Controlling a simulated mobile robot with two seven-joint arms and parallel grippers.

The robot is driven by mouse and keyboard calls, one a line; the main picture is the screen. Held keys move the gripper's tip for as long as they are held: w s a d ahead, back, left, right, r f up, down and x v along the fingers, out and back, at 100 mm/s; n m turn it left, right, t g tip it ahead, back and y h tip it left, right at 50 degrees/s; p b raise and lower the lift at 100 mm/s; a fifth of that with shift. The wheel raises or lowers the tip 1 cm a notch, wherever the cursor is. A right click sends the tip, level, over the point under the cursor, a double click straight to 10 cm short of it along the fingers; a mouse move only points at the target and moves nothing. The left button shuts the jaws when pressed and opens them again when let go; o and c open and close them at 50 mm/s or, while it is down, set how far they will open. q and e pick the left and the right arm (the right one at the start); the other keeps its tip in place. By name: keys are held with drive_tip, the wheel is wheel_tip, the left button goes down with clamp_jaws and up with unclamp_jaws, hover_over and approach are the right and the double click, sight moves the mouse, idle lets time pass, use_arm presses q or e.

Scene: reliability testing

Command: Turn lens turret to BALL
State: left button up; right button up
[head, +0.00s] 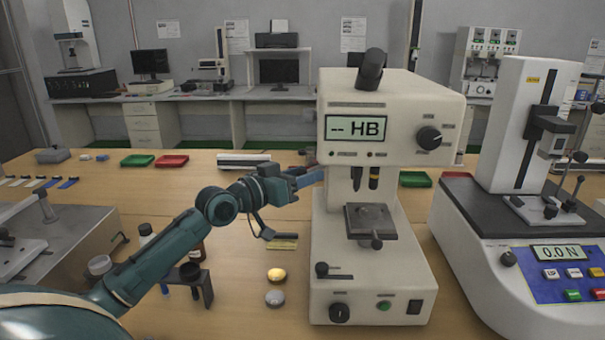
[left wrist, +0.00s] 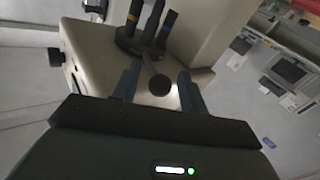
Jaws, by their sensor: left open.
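The hardness tester (head: 390,100) stands in the middle of the head view, its screen (head: 356,128) reading "-- HB". Its lens turret (head: 366,173) hangs under the head, with dark barrels pointing down. In the left wrist view the turret (left wrist: 140,44) shows several barrels, one with a yellow band and one with a blue band. A dark round knob (left wrist: 159,85) on a short lever sticks out from it. My left gripper (head: 318,174) is at the tester's left side. In the left wrist view its open fingers (left wrist: 158,88) lie on either side of the knob, with gaps. My right gripper is out of view.
The tester's stage (head: 371,220) is below the turret. A gold disc (head: 276,275) and a grey disc (head: 275,297) lie on the table left of its base. A force tester (head: 520,130) stands at the right. Bottles and a small black stand (head: 190,272) are near my left arm.

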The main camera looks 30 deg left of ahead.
use_arm(q)
drive_tip(key=shift+c, duration=0.4)
clamp_jaws()
